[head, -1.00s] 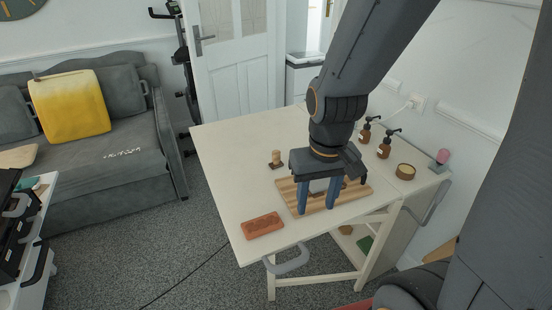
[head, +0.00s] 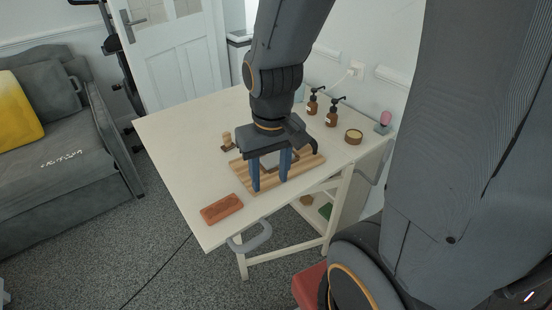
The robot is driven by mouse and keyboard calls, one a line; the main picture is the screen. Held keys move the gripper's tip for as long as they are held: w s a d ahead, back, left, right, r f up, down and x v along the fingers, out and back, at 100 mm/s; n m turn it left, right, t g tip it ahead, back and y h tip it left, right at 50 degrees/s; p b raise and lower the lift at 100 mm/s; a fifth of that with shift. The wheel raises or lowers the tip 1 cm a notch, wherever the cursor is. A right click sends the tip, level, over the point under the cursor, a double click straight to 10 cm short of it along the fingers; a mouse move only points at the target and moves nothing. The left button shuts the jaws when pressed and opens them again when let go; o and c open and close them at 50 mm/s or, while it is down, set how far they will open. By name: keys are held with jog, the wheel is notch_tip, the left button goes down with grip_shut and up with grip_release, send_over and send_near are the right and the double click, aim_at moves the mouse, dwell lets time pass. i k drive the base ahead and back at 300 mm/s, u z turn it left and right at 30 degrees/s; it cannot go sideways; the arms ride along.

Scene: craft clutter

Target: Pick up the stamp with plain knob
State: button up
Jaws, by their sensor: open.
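A small wooden stamp (head: 227,140) with a rounded plain knob on a dark base stands upright on the cream table, just off the far left corner of the striped wooden board (head: 310,163). A second knobbed item with a pink top (head: 383,123) stands at the table's right edge; I cannot tell whether it is a stamp. My gripper (head: 270,181) points down over the board, its two blue fingers apart. It is to the right of and nearer than the wooden stamp. Something small on the board behind the fingers is partly hidden.
A terracotta brick-like block (head: 221,208) lies near the table's front left edge. Two brown pump bottles (head: 331,113) and a round brown tin (head: 353,136) stand at the back right. The table's left part (head: 178,140) is clear.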

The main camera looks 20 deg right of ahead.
aim_at(229, 145)
jog(key=k, duration=1)
jog(key=u, duration=1.25)
jog(key=i, duration=1.8)
jog(key=z, duration=2.9)
jog(key=i, duration=0.5)
jog(key=u, duration=0.05)
